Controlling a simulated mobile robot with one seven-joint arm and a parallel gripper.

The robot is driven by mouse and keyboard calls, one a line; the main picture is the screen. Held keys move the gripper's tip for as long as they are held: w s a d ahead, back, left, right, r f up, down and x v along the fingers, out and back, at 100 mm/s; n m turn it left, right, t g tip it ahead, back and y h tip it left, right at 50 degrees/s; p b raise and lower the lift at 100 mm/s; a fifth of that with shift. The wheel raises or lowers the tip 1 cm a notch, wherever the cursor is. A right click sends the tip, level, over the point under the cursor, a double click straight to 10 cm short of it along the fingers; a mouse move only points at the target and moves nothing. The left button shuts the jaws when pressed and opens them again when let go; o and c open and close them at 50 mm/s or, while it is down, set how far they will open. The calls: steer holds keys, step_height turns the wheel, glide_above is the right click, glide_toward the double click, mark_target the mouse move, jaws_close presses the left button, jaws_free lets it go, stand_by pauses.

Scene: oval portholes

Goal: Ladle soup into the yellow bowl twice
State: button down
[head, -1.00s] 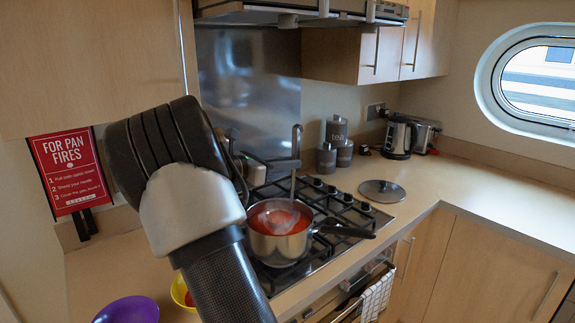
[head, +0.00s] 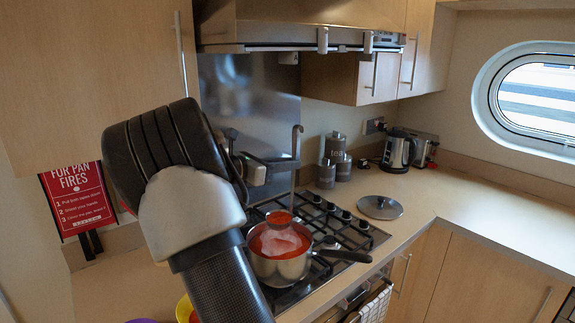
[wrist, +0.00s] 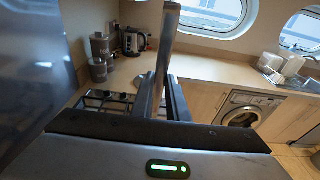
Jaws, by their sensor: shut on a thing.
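My gripper (head: 278,165) is shut on the upright handle of the metal ladle (head: 293,180); the handle also shows in the wrist view (wrist: 168,45). The ladle's cup (head: 279,217) hangs over the steel saucepan (head: 280,270) and looks red with soup. The red soup (head: 262,243) in the saucepan has a pale patch. The yellow bowl (head: 184,308) shows at the bottom edge, partly hidden behind my arm and cut off by the frame. A little red shows inside it.
The saucepan stands on the black gas hob (head: 335,225). A purple bowl (head: 142,320) barely shows at the bottom edge. A pan lid (head: 380,206), a kettle (head: 398,150) and dark canisters (head: 336,150) stand to the right. The cooker hood (head: 300,35) is above.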

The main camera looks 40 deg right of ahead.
steer(key=s+a+p, duration=0.2)
steer(key=a+p, duration=0.3)
steer(key=a, duration=2.1)
steer(key=shift+s+a, duration=0.2)
steer(key=shift+s, duration=0.15)
step_height(320, 180, down, 9)
steer(key=b, duration=0.3)
steer(key=shift+f, duration=0.15)
